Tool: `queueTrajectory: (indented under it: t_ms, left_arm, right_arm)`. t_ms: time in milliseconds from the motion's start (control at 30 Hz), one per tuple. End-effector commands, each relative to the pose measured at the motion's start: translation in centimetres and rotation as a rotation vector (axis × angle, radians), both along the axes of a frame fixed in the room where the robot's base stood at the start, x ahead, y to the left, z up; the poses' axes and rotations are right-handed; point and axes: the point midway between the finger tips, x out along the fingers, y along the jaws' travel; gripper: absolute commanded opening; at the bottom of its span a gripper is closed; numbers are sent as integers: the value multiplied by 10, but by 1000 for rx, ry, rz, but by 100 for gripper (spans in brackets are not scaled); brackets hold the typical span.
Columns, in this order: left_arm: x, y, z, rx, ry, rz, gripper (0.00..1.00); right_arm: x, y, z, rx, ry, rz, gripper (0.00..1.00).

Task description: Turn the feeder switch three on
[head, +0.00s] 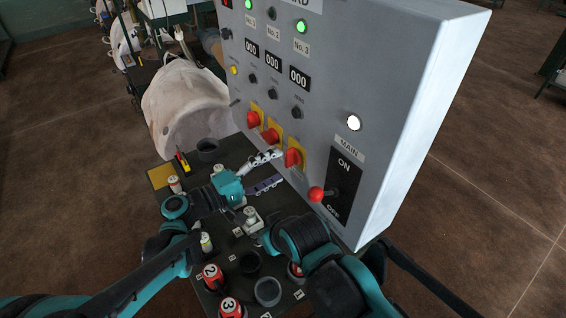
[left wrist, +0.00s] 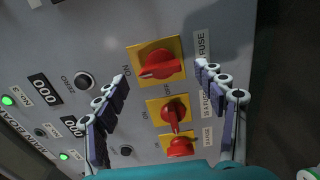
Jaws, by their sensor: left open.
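Feeder switch three (head: 293,158) is the nearest of the red rotary knobs on yellow plates on the grey panel. In the left wrist view it is the top knob (left wrist: 160,65); its handle lies sideways toward the ON label. The No. 3 lamp (head: 302,26) is lit green. My left gripper (head: 264,172) is open and empty in front of the panel, just left of and below switch three. In the left wrist view its fingers (left wrist: 165,92) are spread wide, one on each side of the knobs, apart from switch three. My right arm shows, but I see no right fingertips.
Switch two (head: 271,135) has its handle turned differently, and its lamp (head: 271,13) is dark. A main lever with a red ball (head: 316,194) juts out at right. Below is a dark table (head: 225,262) with red cans (head: 212,277) and cups. A white bag (head: 185,95) hangs behind.

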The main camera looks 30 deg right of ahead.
Motion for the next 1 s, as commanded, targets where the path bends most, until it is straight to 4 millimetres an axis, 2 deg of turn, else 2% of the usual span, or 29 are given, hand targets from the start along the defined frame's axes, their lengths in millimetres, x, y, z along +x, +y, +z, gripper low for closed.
queueTrajectory:
  t_ms: [33, 200, 400, 567, 1000]
  left_arm:
    - [0, 13, 0, 0, 0, 5, 71]
    - [-2, 50, 0, 0, 0, 6, 71]
    - [-6, 78, 0, 1, -1, 3, 71]
    - [-6, 85, 0, 1, -1, 1, 71]
    - [-7, 85, 0, 0, -1, 0, 71]
  right_arm:
    - [0, 0, 0, 0, 0, 0, 40]
    - [0, 0, 0, 0, 0, 0, 40]
    - [0, 0, 0, 0, 0, 0, 40]
    - [0, 0, 0, 0, 0, 0, 40]
    - [0, 0, 0, 0, 0, 0, 40]
